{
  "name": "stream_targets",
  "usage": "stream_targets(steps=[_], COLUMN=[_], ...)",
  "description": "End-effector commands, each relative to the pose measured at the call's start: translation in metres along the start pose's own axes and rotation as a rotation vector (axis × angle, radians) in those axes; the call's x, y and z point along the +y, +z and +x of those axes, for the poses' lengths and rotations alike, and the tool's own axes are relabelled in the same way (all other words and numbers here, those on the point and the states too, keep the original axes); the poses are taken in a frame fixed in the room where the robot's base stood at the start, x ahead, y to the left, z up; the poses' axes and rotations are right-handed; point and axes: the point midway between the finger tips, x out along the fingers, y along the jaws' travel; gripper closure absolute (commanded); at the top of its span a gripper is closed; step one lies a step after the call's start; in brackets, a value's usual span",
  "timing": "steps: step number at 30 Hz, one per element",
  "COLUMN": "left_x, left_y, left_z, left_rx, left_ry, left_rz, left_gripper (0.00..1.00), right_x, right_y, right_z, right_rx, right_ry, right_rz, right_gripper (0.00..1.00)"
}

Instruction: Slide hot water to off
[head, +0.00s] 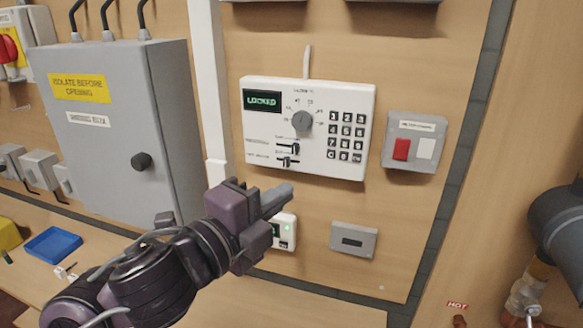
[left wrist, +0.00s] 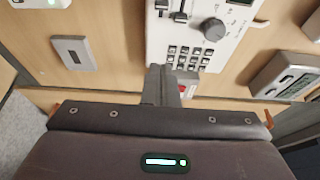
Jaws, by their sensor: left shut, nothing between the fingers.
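The white control panel (head: 315,92) is on the wooden wall, with a green display (head: 262,101) reading LOCKED, a grey dial (head: 302,120) and a keypad (head: 346,138). Two small black sliders sit at its lower left: the upper slider (head: 295,147) has its knob farther right than the lower slider (head: 286,161). Their labels are too small to read, so I cannot tell which is hot water. In the left wrist view the sliders (left wrist: 171,10) are at the top edge. My left gripper (head: 280,198) is shut and empty, below the sliders and apart from them. My right gripper is not in view.
A grey box (head: 130,125) with a knob stands left of a white vertical trunking (head: 207,80). A red-and-white switch (head: 414,143) is right of the panel. Below are a small white unit with a green light (head: 285,230) and a grey plate (head: 353,240).

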Motion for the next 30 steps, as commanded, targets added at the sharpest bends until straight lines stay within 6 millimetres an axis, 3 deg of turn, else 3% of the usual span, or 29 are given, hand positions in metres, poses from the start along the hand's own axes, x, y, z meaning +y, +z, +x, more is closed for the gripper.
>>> stream_targets(steps=[6,12,19,30], left_x=[-0.001,-0.001,-0.002,0.001], left_y=[-0.001,-0.001,0.031,0.038], left_z=[0.045,0.087,0.075,0.072], left_rx=[0.001,0.0,-0.004,-0.002], left_ry=[0.002,0.002,0.002,0.001], left_rz=[-0.008,-0.008,-0.006,-0.006], left_gripper=[1.0,1.0,1.0,1.0], right_x=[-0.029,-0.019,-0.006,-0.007], right_y=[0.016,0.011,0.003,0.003], right_z=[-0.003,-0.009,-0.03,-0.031], right_rx=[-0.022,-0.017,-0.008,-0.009], right_ry=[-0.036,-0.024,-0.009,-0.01], right_rz=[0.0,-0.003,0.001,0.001], right_gripper=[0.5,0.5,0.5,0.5])
